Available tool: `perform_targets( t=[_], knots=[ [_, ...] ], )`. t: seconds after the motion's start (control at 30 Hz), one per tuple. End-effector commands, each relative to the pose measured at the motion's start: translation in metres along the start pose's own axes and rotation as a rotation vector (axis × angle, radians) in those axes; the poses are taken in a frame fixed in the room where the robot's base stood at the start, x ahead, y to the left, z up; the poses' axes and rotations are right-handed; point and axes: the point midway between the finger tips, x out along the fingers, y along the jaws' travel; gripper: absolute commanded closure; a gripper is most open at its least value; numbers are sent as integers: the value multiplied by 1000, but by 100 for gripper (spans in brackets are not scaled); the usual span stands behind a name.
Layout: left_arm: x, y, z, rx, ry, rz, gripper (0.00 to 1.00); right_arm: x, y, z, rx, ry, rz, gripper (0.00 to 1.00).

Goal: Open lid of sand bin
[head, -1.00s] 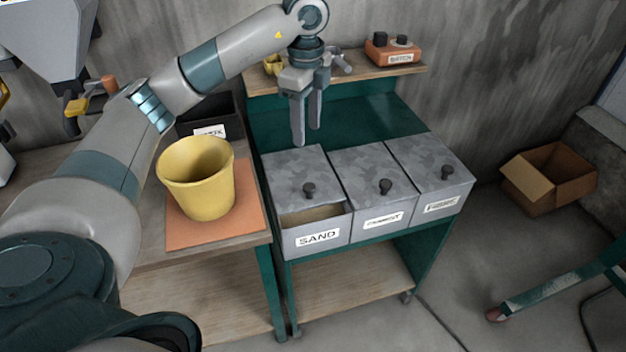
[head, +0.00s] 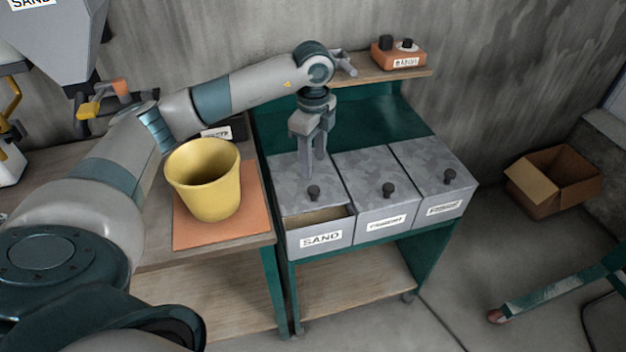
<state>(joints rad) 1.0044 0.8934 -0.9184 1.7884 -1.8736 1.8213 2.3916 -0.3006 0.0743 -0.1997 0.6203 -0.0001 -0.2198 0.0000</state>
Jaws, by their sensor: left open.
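The sand bin (head: 320,239) is the left one of three grey bins in the green rack and carries a SAND label. Its mottled grey lid (head: 286,186) is set back from the front edge, so a strip of the sandy inside shows at the front. A dark knob (head: 314,192) stands on the lid near its front edge. My left gripper (head: 313,176) points down over the lid, just behind the knob, with its fingers open. Whether the fingertips touch the lid I cannot tell. My right gripper is not in view.
The other two bins have closed lids with knobs (head: 388,189). A yellow bucket (head: 207,182) stands on an orange mat (head: 248,226) on the left bench, below my left arm. A shelf (head: 365,76) with an orange box (head: 397,52) is behind. An open carton (head: 553,180) lies at the right.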

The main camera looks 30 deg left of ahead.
Motion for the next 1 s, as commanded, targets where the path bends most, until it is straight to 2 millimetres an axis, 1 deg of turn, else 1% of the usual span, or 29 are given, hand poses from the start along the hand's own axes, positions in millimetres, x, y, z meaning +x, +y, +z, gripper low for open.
perform_targets(
  t=[0.03,0.3,0.5,0.7,0.97,1.0],
  knots=[
    [8,2,0,0,-2,5,56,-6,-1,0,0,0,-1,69],
    [55,1,0,-1,0,3,56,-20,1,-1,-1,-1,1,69],
    [81,0,0,-1,1,3,56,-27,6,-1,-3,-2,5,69],
    [91,0,0,0,0,-1,56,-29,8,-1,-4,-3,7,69],
    [92,0,0,0,0,-1,56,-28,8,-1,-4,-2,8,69],
    [92,0,0,0,0,-1,60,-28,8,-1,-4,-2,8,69]
  ],
)
